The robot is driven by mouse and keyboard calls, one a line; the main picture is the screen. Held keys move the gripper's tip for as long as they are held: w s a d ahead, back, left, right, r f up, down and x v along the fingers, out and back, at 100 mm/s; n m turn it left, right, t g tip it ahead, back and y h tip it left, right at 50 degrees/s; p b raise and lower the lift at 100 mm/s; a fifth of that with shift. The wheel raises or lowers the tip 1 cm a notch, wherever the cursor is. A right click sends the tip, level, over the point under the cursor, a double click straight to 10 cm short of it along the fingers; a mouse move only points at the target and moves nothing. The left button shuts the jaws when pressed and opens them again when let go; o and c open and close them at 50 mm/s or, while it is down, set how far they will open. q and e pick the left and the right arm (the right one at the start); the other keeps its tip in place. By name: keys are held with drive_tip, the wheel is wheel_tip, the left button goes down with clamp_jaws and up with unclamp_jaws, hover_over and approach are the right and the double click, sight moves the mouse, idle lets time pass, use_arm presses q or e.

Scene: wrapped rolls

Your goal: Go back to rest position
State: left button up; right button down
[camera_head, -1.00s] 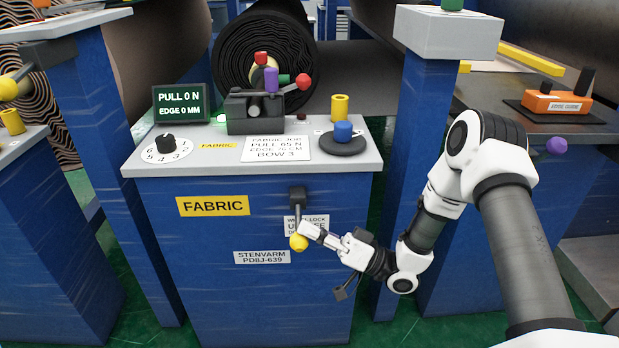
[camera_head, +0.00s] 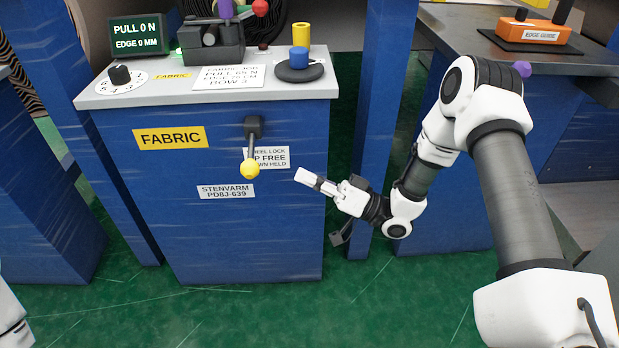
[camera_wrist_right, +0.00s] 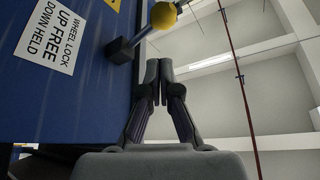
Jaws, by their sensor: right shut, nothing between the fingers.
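My right gripper (camera_head: 303,177) is shut and empty, in front of the blue FABRIC cabinet (camera_head: 230,236). It is apart from the wheel lock lever, to the right of the lever's yellow knob (camera_head: 250,169). The lever hangs down from its dark mount on the cabinet front. In the right wrist view, the shut fingers (camera_wrist_right: 153,68) point toward the yellow knob (camera_wrist_right: 164,15) with a gap between. My left gripper is not in view; only a white piece of my body shows at the lower left edge.
A blue post stands right of the cabinet. An orange edge guide (camera_head: 533,31) lies on the right bench. Green floor is clear in front.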

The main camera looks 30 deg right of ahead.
idle(0.3)
drive_tip(key=s+a+f+m+g+h, duration=0.1)
drive_tip(key=s+a+f+g+h, duration=0.15)
drive_tip(key=f, duration=0.45)
drive_tip(key=s+a+f+m+g+h, duration=0.1)
drive_tip(key=s+a+f+h, duration=0.2)
drive_tip(key=f, duration=0.4)
drive_tip(key=s+a+f+m+g+h, duration=0.1)
drive_tip(key=s+a+f+m+h, duration=0.2)
drive_tip(key=f, duration=0.4)
drive_tip(key=s+d+f+g+h, duration=0.4)
drive_tip(key=s+f+g, duration=0.1)
drive_tip(key=s, duration=0.4)
drive_tip(key=s+d+f+g+h, duration=0.4)
drive_tip(key=s+d+h, duration=0.1)
drive_tip(key=s, duration=0.4)
wheel_tip(320, 180, up, 28)
drive_tip(key=n+p, duration=0.1)
drive_tip(key=p, duration=2.7)
drive_tip(key=shift+s+r+g+p, duration=0.15)
drive_tip(key=shift+s+g+p, duration=0.2)
drive_tip(key=shift+s, duration=0.1)
